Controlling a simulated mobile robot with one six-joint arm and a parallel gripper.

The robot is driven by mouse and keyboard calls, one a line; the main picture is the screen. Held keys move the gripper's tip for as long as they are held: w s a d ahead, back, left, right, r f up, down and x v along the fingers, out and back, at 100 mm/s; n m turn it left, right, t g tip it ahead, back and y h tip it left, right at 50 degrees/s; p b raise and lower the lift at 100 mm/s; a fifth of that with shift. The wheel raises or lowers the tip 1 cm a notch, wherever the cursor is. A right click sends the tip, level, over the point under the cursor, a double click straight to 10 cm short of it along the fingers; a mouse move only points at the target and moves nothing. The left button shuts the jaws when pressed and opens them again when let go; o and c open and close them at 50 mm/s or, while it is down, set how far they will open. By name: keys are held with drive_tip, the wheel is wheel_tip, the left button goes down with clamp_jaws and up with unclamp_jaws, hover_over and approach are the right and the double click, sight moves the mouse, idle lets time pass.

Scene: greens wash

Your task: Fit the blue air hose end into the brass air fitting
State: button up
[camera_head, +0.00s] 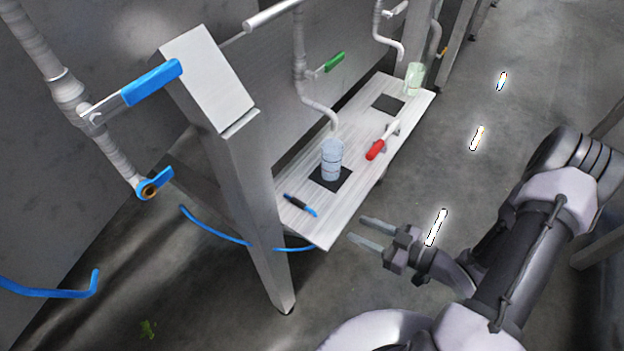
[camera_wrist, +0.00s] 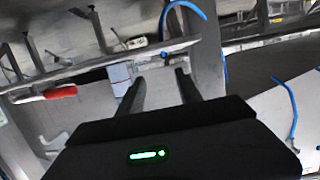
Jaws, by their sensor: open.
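The blue air hose shows in the head view as two stretches: one (camera_head: 216,231) runs from a free-looking tip at upper left behind the grey post, and one (camera_head: 50,292) lies at the left edge with an upturned tip. I cannot tell how they join. The brass air fitting (camera_head: 148,190) is at the lower end of the wall pipe, beside a blue lever; its opening looks empty. My gripper (camera_head: 358,228) is open and empty right of the bench's near corner, apart from hose and fitting. Blue curved lines, perhaps hose, show in the wrist view (camera_wrist: 292,105).
The grey post (camera_head: 258,210) stands between my gripper and the fitting. The bench (camera_head: 300,222) holds a blue cup (camera_head: 332,160), a pen (camera_head: 300,204), a red-handled tool (camera_head: 376,149) and a greenish cup (camera_head: 414,78). The floor to the right is mostly clear.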

drive_tip(key=b, duration=0.3)
approach(305, 205)
drive_tip(key=x, duration=0.4)
drive_tip(key=shift+s+a+f, duration=0.1)
drive_tip(key=shift+a+f, duration=0.05)
drive_tip(key=shift+f, duration=0.2)
drive_tip(key=b+x, duration=0.1)
drive_tip(key=x, duration=0.4)
drive_tip(key=shift+w+a+r+b, duration=0.15)
drive_tip(key=shift+w+a+b, duration=0.15)
drive_tip(key=shift+b, duration=0.1)
drive_tip(key=shift+d+r, duration=0.1)
clamp_jaws()
